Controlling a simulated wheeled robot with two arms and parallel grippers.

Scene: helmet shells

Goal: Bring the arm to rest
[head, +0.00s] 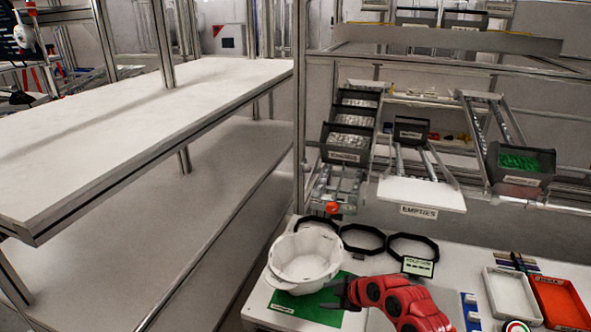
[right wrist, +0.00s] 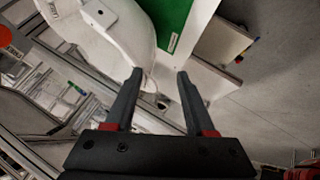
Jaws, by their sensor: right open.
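A white helmet shell (head: 305,258) sits with its hollow side up, partly over a green mat (head: 318,309) at the front of the worktable. My right gripper (head: 340,291), on a red arm, is over the mat just right of the shell. In the right wrist view the right gripper (right wrist: 160,75) is open, with nothing held between its fingers. The shell (right wrist: 128,35) is beyond the left finger there, and I cannot tell whether they touch. The green mat (right wrist: 172,22) shows beside it. My left gripper is not in view.
Black ring holders (head: 362,240) stand behind the shell. A white tray (head: 512,297) and a red tray (head: 562,303) lie at the right. A rack with a dark bin of green parts (head: 520,162) and a white empties shelf (head: 420,194) rises behind. A long, bare white table (head: 130,120) is at left.

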